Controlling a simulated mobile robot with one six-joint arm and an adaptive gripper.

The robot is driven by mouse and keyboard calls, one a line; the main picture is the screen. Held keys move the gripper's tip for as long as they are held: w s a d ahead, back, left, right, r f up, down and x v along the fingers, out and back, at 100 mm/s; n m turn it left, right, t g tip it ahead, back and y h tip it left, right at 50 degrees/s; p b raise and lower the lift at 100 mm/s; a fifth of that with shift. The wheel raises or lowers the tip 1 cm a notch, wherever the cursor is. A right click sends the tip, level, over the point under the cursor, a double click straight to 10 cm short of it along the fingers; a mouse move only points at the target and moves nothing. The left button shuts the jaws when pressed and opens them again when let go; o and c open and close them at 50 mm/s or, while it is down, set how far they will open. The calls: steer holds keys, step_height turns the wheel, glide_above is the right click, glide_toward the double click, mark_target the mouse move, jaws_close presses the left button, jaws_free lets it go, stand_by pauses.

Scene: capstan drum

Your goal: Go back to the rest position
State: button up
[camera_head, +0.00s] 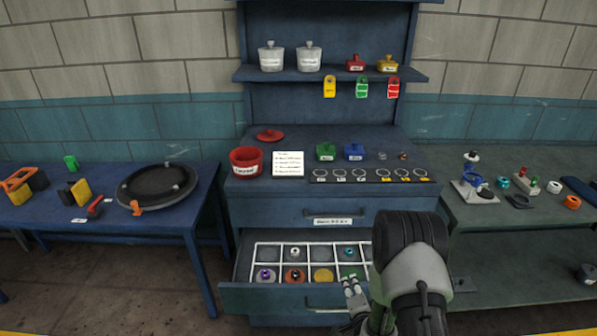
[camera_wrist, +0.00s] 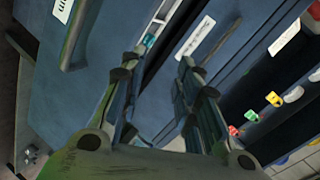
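My gripper (camera_head: 356,292) is in front of the open drawer's right part in the head view, with my arm rising beside it. In the wrist view, the two fingers of my gripper (camera_wrist: 153,75) stand apart with nothing held between them. The open drawer (camera_head: 262,299) shows a white-edged grid of compartments with several round pieces, among them purple, orange, yellow, green and teal ones. My arm hides the drawer's right end. In the wrist view, a drawer front with a handle (camera_wrist: 75,42) lies beyond the fingers.
The cabinet top holds a red bowl (camera_head: 246,162), a white card (camera_head: 288,164), a green box (camera_head: 325,152), a blue box (camera_head: 354,152) and a row of rings. A blue table (camera_head: 150,222) with a black disc (camera_head: 157,184) stands left. A grey-green bench (camera_head: 530,222) with small parts stands right.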

step_height(320, 180, up, 14)
steer(key=w+n+g, duration=0.1)
steer(key=n+g, duration=0.1)
steer(key=n, duration=0.2)
steer(key=s+r+n+g, duration=0.2)
steer(key=s+r+n, duration=0.1)
steer(key=s+r, duration=0.65)
steer(key=s+a+r+n+g, duration=0.1)
steer(key=s+r, duration=0.4)
steer(key=s, duration=0.8)
steer(key=s+a+r+n+g, duration=0.1)
steer(key=s+r+n+g, duration=0.2)
steer(key=s, duration=1)
step_height(320, 180, up, 2)
steer(key=n, duration=0.2)
steer(key=shift+a+r+n+g, duration=0.15)
steer(key=shift+a+n+g, duration=0.05)
steer(key=shift+n+g, duration=0.2)
